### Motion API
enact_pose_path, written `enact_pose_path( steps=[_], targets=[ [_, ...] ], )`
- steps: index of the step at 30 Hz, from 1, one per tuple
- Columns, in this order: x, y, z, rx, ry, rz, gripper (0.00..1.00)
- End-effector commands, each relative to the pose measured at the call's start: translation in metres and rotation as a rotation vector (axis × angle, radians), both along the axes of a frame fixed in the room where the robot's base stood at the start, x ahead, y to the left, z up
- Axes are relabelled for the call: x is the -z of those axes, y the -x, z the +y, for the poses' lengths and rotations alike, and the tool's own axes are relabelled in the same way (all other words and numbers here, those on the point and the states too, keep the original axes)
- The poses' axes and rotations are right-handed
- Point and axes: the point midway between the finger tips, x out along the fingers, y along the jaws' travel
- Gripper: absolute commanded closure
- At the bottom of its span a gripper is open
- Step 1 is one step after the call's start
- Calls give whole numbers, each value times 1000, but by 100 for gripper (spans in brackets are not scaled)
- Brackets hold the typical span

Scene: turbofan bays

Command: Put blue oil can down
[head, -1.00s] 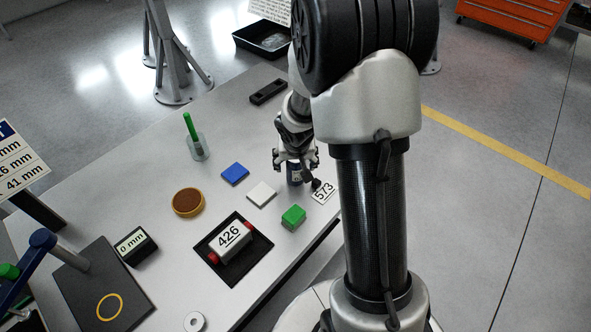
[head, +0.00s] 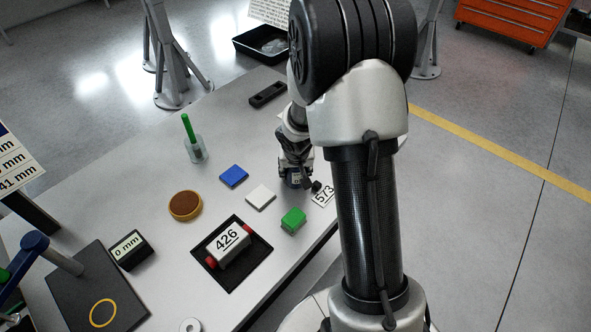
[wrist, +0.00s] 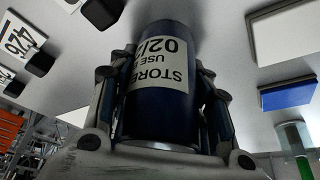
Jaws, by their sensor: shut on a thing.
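The blue oil can (wrist: 158,100) is dark blue with a pale printed label, and it fills the middle of the wrist view. My gripper (wrist: 165,88) is shut on it, with a finger along each side. In the head view my gripper (head: 295,168) is near the table's right edge, and the can (head: 295,182) shows as a small dark shape below it, partly hidden. I cannot tell whether the can's base touches the table. The grey table (head: 150,175) lies under it.
A "573" card (head: 323,194) and a small black knob (head: 316,186) are close beside the can. A green block (head: 293,219), white pad (head: 261,197) and blue pad (head: 233,176) lie nearby. Bare tabletop lies behind, toward the black bar (head: 267,94).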

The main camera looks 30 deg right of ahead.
Motion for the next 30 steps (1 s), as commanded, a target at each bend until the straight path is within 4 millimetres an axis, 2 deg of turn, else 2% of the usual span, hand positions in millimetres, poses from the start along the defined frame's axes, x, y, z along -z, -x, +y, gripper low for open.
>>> enact_pose_path(
  steps=[2,12,19,23,26,30],
  targets=[
    [0,0,0,0,0,0,68],
    [0,0,0,0,0,-1,90],
    [-2,0,0,0,0,-1,91],
    [-9,0,0,1,0,-1,91],
    [-19,-1,0,0,1,-2,91],
    [-43,-1,0,1,0,-3,91]
  ],
)
